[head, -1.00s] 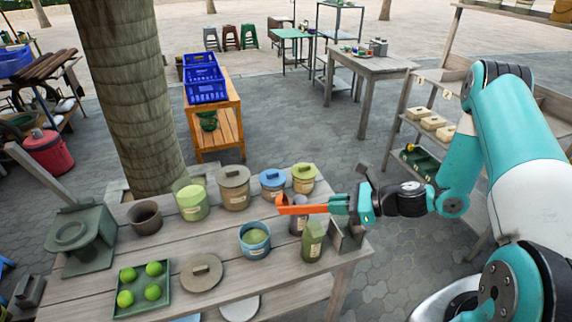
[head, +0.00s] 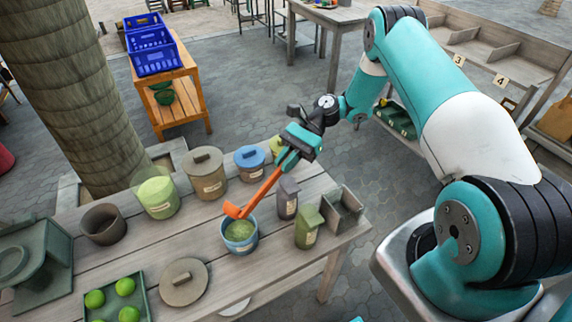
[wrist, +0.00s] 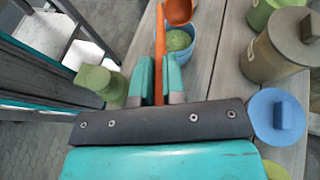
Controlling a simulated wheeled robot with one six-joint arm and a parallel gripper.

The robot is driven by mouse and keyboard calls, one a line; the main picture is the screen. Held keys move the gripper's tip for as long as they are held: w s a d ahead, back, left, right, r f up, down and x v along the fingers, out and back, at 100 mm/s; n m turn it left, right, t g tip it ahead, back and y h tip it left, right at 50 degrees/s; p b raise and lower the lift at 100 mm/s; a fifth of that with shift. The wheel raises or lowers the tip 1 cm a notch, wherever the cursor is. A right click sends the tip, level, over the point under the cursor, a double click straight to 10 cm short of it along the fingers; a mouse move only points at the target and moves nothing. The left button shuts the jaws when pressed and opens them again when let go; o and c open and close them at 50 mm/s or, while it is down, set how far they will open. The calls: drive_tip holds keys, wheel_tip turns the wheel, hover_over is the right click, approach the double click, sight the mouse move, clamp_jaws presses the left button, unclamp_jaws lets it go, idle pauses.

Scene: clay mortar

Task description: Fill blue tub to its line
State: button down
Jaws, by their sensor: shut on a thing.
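The open blue tub (head: 238,246) stands upright on the wooden table, with green material (head: 239,231) inside; I cannot make out its line. My gripper (head: 288,158) is shut on the handle of an orange scoop (head: 262,190) and holds it slanting down to the left. The scoop's bowl is at the tub's far-left rim in the head view; I cannot tell whether it touches. In the wrist view the scoop (wrist: 160,45) extends away between the fingers (wrist: 155,80), beside the tub (wrist: 190,70). Whether the bowl holds anything is unclear.
A green lidded pot (head: 158,198), brown lidded pot (head: 207,180) and blue lidded pot (head: 250,162) stand behind. A grey container (head: 288,200), green container (head: 308,232) and grey box (head: 342,212) stand right. A round lid (head: 183,283) lies front-left, near a tray of green balls (head: 145,295).

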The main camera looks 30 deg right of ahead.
drive_tip(key=shift+s+a+r+h+p, duration=0.15)
drive_tip(key=shift+a+r+h+p, duration=0.1)
drive_tip(key=shift+r+h+p, duration=0.2)
drive_tip(key=s+a+r+t+h+p, duration=0.1)
drive_tip(key=s+a+r+t+h, duration=0.2)
drive_tip(key=s+a+r+h, duration=0.1)
drive_tip(key=s+a+r+n+t+h, duration=0.1)
drive_tip(key=s+a+r+t+h, duration=0.2)
drive_tip(key=a+h, duration=0.4)
drive_tip(key=shift+s+a+r+p, duration=0.45)
drive_tip(key=shift+a+r, duration=0.3)
drive_tip(key=shift+a, duration=0.35)
idle(1.3)
